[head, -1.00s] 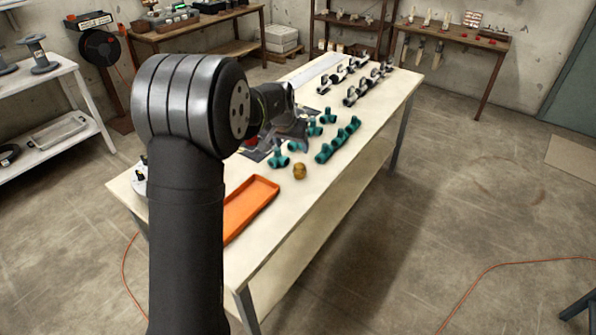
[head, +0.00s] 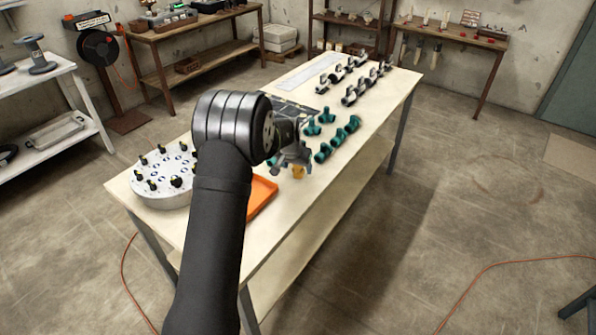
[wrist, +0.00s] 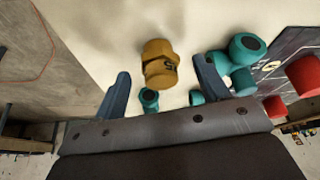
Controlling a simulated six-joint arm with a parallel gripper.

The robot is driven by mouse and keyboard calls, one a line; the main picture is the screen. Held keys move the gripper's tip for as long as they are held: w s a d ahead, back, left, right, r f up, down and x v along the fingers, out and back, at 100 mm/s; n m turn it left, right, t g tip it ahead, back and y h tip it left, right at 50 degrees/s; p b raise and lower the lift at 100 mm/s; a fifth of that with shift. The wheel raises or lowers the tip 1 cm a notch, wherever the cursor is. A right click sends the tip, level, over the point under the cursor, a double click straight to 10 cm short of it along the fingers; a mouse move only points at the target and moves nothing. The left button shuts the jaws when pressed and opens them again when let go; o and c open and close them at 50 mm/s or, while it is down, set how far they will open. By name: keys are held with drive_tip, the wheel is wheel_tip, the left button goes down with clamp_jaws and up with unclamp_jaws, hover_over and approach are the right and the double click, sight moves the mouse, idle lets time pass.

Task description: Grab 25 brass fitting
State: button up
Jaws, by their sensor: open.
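The brass fitting (head: 298,171) is a small gold-brown piece on the white table, near the table's right edge. In the wrist view the brass fitting (wrist: 160,64) lies ahead of and between the two fingers, with a dark mark on its side that I cannot fully read. My gripper (wrist: 162,82) is open, one blue-grey finger to each side, with a visible gap to the fitting. In the head view my gripper (head: 285,165) is beside the fitting and partly hidden by my wrist.
Several teal pipe fittings (head: 338,138) stand close beyond the brass one. An orange tray (head: 262,195) lies on the near side, partly behind my arm. A round white holder with black pegs (head: 165,190) sits at the left. A dark printed mat (head: 292,108) lies behind. Red pieces (wrist: 303,75) show in the wrist view.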

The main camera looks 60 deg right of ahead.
drive_tip(key=shift+x, duration=1.25)
drive_tip(key=c, duration=1.1)
drive_tip(key=shift+r, duration=0.1)
